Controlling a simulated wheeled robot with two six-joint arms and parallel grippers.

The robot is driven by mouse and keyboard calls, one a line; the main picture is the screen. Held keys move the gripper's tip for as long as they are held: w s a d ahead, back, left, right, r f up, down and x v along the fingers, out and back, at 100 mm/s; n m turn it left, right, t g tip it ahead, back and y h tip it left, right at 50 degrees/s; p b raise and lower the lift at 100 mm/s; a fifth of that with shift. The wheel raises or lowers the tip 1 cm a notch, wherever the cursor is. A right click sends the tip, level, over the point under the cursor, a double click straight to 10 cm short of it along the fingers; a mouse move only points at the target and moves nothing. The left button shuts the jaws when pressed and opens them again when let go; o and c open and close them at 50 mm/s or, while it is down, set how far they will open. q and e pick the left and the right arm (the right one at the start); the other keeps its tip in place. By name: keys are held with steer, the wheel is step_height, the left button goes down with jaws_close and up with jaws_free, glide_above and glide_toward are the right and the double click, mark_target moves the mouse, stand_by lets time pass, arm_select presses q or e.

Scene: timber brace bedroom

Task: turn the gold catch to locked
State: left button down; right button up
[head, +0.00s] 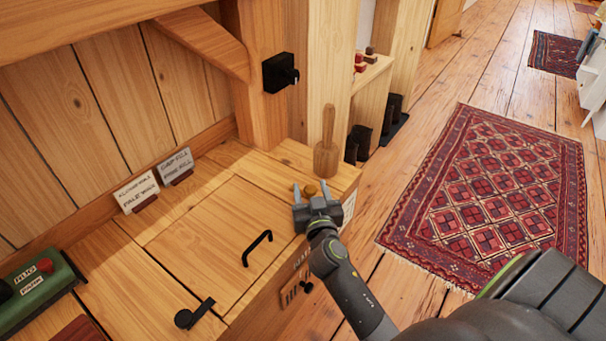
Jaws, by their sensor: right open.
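The gold catch (311,190) is a small brass-coloured piece near the front right corner of the wooden worktop (217,192). My right gripper (311,193) is open, with its two fingers pointing away from me toward the catch. The catch shows between and just beyond the fingertips. I cannot tell whether the fingers touch it. The gripper partly hides the catch, so its turned position cannot be read. My left gripper is not in view.
A black handle (257,248) and a black latch (196,313) are on the worktop. Two label cards (137,191) stand at the back. A green box (40,293) is at left. A rug (497,190) covers the floor at right.

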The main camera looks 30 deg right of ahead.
steer(key=shift+w+d, duration=0.15)
steer(key=shift+w, duration=0.2)
steer(key=shift+c, duration=0.2)
steer(key=c, duration=0.9)
